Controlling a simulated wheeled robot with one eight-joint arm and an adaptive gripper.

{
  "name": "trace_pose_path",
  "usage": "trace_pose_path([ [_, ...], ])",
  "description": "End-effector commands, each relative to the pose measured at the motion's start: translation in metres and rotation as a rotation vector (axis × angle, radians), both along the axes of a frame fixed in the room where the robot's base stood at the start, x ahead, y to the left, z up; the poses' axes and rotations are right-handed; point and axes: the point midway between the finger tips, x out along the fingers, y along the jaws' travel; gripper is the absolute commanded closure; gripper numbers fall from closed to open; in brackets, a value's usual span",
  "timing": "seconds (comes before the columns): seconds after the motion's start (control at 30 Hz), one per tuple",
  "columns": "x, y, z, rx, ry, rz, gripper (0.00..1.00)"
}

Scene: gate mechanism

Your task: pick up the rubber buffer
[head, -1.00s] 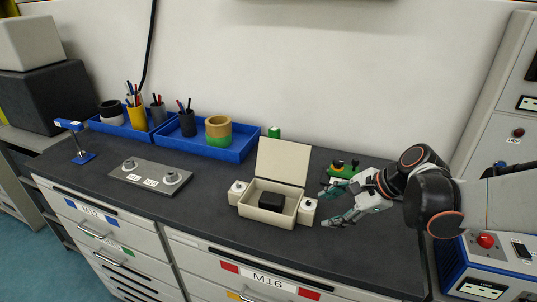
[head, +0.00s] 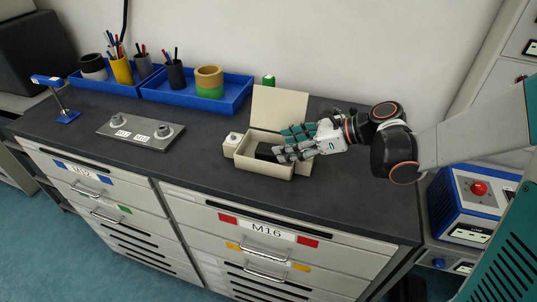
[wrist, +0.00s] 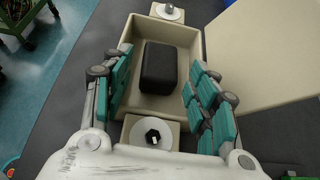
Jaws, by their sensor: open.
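The rubber buffer is a black block (wrist: 159,66) with rounded edges, lying inside a beige open box (wrist: 197,50) in the wrist view. In the head view the block (head: 265,152) shows partly at the box's right half, and my gripper covers part of it. The beige box (head: 262,168) stands on the dark bench top with its lid (head: 280,108) raised at the back. My gripper (head: 290,145) is over the right side of the box. In the wrist view my gripper (wrist: 160,85) is open, its teal-padded fingers on either side of the block, with gaps between them and it.
Blue trays (head: 200,95) with pots and pens stand at the back left. A grey plate (head: 140,131) lies left on the bench. Bench front is clear.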

Motion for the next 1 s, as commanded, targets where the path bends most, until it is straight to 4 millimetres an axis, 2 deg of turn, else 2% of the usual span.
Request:
trace_pose_path([
  [0.17, 0.004, 0.009, -0.009, 0.000, 0.001, 0.003, 0.46],
  [0.43, 0.016, 0.037, -0.029, 0.000, 0.000, 0.002, 0.46],
  [0.67, 0.018, 0.040, -0.029, 0.000, 0.000, 0.000, 0.46],
  [0.7, 0.018, 0.040, -0.029, 0.000, 0.000, 0.000, 0.48],
  [0.87, 0.018, 0.040, -0.029, -0.001, 0.000, 0.000, 0.85],
  [1.0, 0.018, 0.039, -0.029, 0.000, 0.000, 0.000, 0.86],
])
